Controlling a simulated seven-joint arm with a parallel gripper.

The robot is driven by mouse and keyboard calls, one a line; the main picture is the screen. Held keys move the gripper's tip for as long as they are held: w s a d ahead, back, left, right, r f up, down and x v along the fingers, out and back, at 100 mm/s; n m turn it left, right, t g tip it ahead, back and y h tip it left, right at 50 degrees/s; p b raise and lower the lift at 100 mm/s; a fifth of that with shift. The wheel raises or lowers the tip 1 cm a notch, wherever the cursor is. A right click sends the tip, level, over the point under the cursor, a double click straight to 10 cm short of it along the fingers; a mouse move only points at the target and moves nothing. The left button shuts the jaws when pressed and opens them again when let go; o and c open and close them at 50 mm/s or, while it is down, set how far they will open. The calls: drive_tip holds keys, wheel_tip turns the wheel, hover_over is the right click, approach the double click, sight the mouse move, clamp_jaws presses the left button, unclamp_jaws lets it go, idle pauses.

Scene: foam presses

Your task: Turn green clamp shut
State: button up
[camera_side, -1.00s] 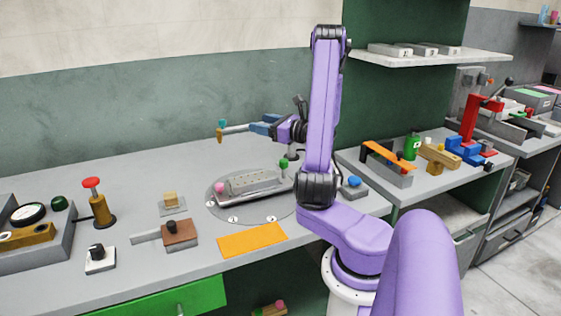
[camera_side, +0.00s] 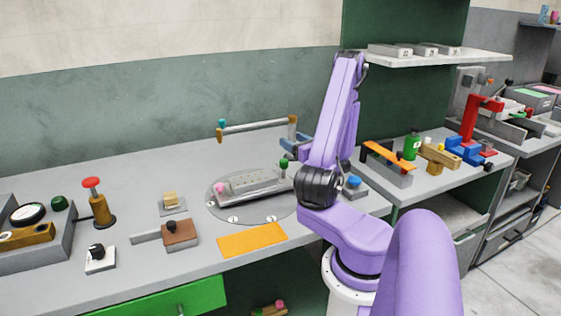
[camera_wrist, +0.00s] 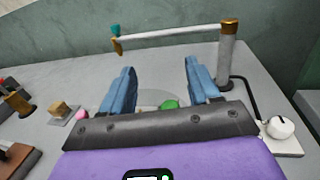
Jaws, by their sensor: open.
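The green clamp knob (camera_side: 284,163) stands at the right end of the grey fixture (camera_side: 255,183) on a round plate. In the wrist view the green knob (camera_wrist: 169,105) shows low between my fingers, partly hidden by the gripper's body. A pink knob (camera_side: 220,188) stands at the fixture's other end and shows in the wrist view (camera_wrist: 82,115). In the side view my gripper (camera_side: 294,146) is above and behind the green knob, partly hidden by my arm.
A post with a brass top (camera_wrist: 229,50) carries a horizontal bar (camera_wrist: 165,34) with a teal-tipped end, beyond my fingers. A white round knob (camera_wrist: 280,128) stands right of the post. An orange mat (camera_side: 252,240) lies in front of the round plate.

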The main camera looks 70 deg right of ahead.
approach(280, 160)
drive_tip(key=w+d, duration=0.1)
drive_tip(key=w+d+f, duration=0.1)
drive_tip(key=d, duration=0.1)
drive_tip(key=shift+w+d, duration=0.1)
drive_tip(key=shift+w, duration=0.25)
drive_tip(key=shift+x, duration=3.65)
drive_tip(key=c, duration=1)
